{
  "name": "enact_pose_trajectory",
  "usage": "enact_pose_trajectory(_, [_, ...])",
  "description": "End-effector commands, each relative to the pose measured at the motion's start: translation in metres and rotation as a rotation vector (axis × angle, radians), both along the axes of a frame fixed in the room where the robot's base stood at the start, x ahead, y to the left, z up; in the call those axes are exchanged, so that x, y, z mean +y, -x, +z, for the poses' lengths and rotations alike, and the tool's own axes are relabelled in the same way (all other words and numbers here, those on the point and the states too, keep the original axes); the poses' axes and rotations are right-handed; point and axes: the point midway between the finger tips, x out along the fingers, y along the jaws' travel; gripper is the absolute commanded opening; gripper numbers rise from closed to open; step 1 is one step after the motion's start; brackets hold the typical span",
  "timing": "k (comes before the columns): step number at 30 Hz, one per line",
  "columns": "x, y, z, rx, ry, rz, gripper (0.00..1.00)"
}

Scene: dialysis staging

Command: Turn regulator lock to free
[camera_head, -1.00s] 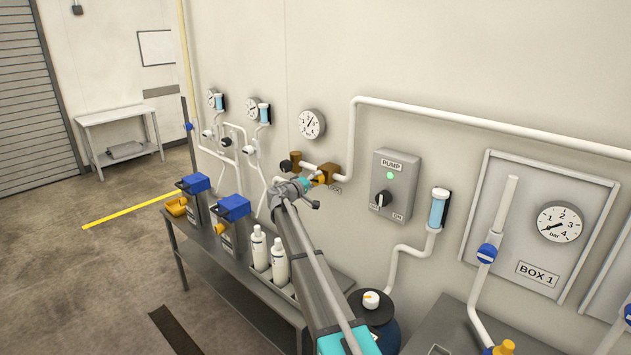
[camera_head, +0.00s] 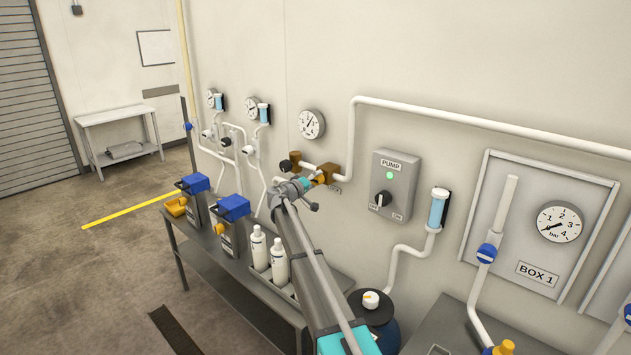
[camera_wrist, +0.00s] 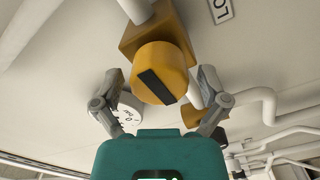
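The regulator lock is a round orange-yellow knob (camera_wrist: 160,65) with a dark bar across its face, on a brass block (camera_wrist: 190,15) on the wall. The bar slants from upper left to lower right in the wrist view. In the head view the brass block (camera_head: 330,172) sits above a small, partly hidden label. My gripper (camera_wrist: 159,75) is open, one finger on each side of the knob. Gaps show between the fingers and the knob. In the head view my gripper (camera_head: 312,181) is at the regulator and covers most of the knob.
A white pipe (camera_head: 450,121) runs along the wall. A gauge (camera_head: 311,124) hangs above the regulator, and the pump switch box (camera_head: 395,184) is to its right. Below my arm, a bench holds white bottles (camera_head: 279,262) and blue-topped containers (camera_head: 232,208).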

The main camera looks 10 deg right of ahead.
Motion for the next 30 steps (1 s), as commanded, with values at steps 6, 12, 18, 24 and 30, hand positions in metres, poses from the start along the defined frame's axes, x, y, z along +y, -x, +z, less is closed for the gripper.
enact_pose_trajectory(6, [0.000,0.000,0.000,0.001,0.001,0.000,1.00])
enact_pose_trajectory(12, [0.001,0.001,0.000,0.001,0.001,0.001,1.00])
enact_pose_trajectory(18, [0.009,0.007,0.000,0.001,0.000,0.001,1.00])
enact_pose_trajectory(24, [0.028,0.021,0.000,0.001,0.001,0.002,1.00])
enact_pose_trajectory(30, [0.054,0.039,0.000,0.001,0.001,0.002,1.00])
